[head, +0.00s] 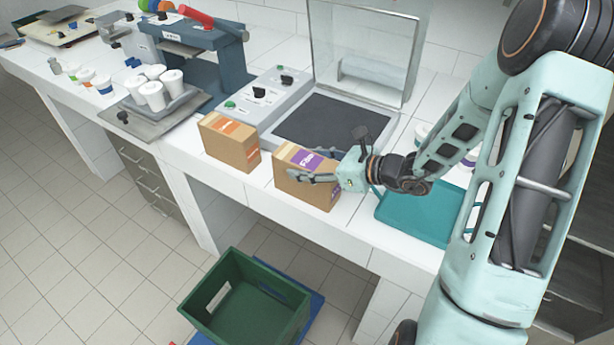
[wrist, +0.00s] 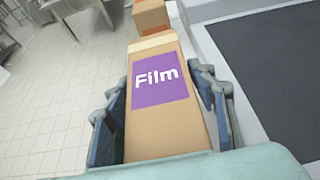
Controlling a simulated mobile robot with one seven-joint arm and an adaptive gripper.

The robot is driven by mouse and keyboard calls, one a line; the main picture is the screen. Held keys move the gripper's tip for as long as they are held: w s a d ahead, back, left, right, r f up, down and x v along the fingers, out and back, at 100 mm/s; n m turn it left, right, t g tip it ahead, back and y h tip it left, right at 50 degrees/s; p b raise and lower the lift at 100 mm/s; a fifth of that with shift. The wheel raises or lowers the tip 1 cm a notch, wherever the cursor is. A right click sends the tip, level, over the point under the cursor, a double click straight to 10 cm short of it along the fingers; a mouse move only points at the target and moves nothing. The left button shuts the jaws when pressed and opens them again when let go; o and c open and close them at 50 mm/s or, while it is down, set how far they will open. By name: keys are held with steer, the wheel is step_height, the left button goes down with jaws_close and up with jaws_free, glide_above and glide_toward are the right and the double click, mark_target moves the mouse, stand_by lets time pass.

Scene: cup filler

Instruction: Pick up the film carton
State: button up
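The film carton (head: 304,184) is a brown box with a purple "Film" label, standing upright on the white counter near its front edge. In the wrist view the film carton (wrist: 168,125) fills the middle, top face and label towards me. My gripper (head: 318,167) reaches in from the right, one finger across the carton's front face. In the wrist view the fingers of my gripper (wrist: 164,95) lie along both long sides of the carton. They look spread around it, very close to its sides; any contact is hard to see.
A similar carton with an orange label (head: 229,142) stands just left. Behind is a machine with a dark plate (head: 330,125) and a raised clear cover (head: 364,50). A teal tray (head: 413,213) lies right. A green crate (head: 247,305) stands below the counter.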

steer(key=c, duration=0.9)
steer(key=shift+r, duration=0.1)
steer(key=shift+c, duration=0.2)
